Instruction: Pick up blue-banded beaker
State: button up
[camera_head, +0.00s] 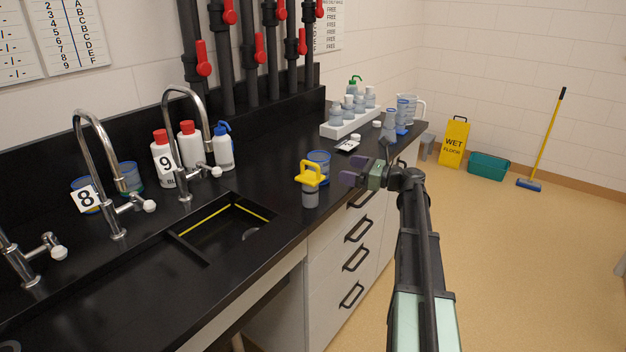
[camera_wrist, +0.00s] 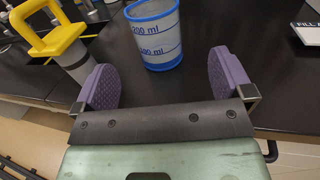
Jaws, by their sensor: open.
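The blue-banded beaker (camera_head: 319,164) stands upright on the black counter, near its front edge. It is clear, with blue bands at rim and base. My gripper (camera_head: 355,171) is open and empty, just right of the beaker in the head view. The fingers do not appear to touch it.
A grey container with a yellow handle (camera_head: 310,182) stands close to the beaker; it also shows left in the wrist view (camera_wrist: 62,42). A white rack (camera_head: 345,125) of bottles stands farther back. A sink (camera_head: 225,228) lies left. A small labelled card (camera_head: 348,145) lies behind the beaker.

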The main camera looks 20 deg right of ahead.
aim_at(318, 163)
jog(key=x, duration=0.5)
jog(key=shift+w+a, duration=0.1)
jog(key=shift+a, duration=0.05)
jog(key=x, duration=0.5)
jog(key=shift+a, duration=0.25)
jog(key=c, duration=1)
jog(key=shift+r, duration=0.15)
notch_tip(318, 163, up, 20)
jog(key=p, duration=2)
